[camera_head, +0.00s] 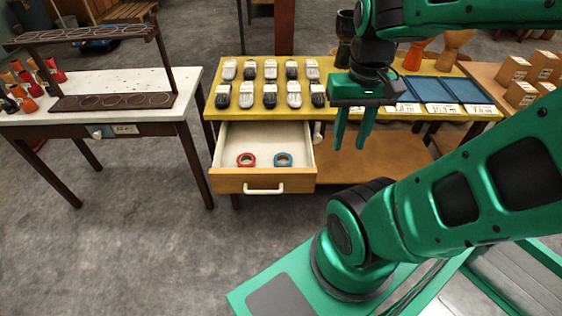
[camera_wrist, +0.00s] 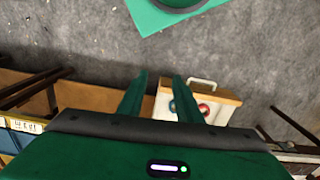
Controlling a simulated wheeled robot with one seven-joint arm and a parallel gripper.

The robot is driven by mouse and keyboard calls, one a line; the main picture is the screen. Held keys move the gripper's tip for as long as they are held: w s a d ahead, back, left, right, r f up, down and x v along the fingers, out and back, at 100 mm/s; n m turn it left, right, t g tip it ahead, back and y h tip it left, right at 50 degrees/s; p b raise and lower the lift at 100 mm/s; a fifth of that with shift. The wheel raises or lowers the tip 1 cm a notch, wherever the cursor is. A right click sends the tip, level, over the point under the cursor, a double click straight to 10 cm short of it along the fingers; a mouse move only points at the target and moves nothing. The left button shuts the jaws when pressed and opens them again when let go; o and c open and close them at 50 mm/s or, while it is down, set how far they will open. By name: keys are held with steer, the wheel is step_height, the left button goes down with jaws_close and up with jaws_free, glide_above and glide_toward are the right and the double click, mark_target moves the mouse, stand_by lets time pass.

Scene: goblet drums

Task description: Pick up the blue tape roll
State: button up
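The blue tape roll (camera_head: 283,160) lies flat in the open drawer (camera_head: 230,183) of the yellow-topped table. A red tape roll (camera_head: 247,160) lies to its left, apart from it. In the wrist view the blue roll (camera_wrist: 172,106) and the red roll (camera_wrist: 204,110) show small in the drawer, the blue one partly hidden by a finger. My gripper (camera_head: 350,146) is open and empty, pointing down. It is to the right of the drawer and higher than the rolls.
The drawer has low walls and a white handle (camera_head: 264,189) on its front. Several dark and light small items (camera_head: 270,70) stand in rows on the yellow tabletop (camera_head: 236,110). Blue trays (camera_head: 466,89) lie to the right. A white table (camera_head: 110,90) stands at left, with open floor between.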

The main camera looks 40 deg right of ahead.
steer(key=w+d+f+n, duration=0.2)
steer(key=w+f+n, duration=0.25)
steer(key=w, duration=0.65)
steer(key=n, duration=0.8)
glide_above(279, 165)
step_height(279, 165, down, 22)
steer(key=shift+r, duration=0.1)
steer(key=shift+d+f, duration=0.15)
steer(key=shift+f, duration=1.4)
steer(key=shift+d+f, duration=0.15)
steer(key=shift+f, duration=1.4)
jaws_close()
